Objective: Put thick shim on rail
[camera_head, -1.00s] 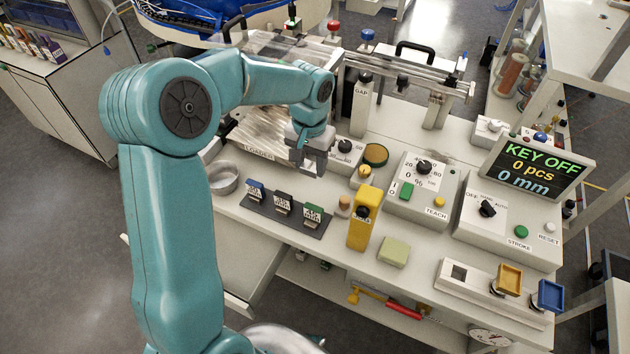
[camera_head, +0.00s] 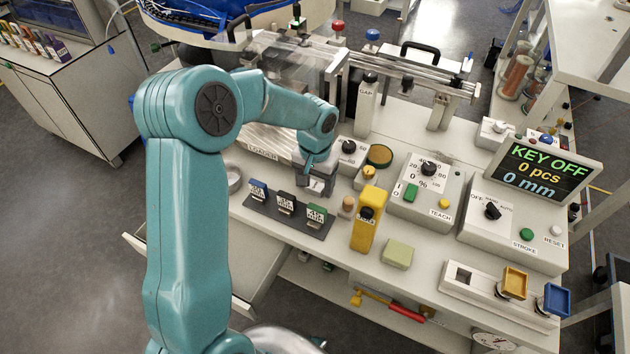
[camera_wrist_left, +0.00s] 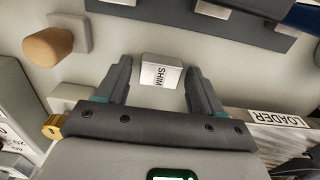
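My left gripper (camera_head: 316,188) hangs low over the bench between the loader and the black tag strip. In the left wrist view its two fingers (camera_wrist_left: 159,66) are open. A small pale block labelled SHIM (camera_wrist_left: 160,74) sits between and just beyond the fingertips, apart from both. Its thickness is hard to judge. A metal rail (camera_head: 425,77) runs along the back of the bench past the GAP post (camera_head: 366,103). My right gripper is not in view.
The black strip (camera_head: 287,215) holds blue, black and green tags. A wooden knob (camera_head: 348,203) and a yellow block (camera_head: 368,222) stand right of it. A dial box (camera_head: 425,190) and the KEY OFF display (camera_head: 540,172) are farther right. A grey bowl (camera_head: 234,180) is partly hidden by my arm.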

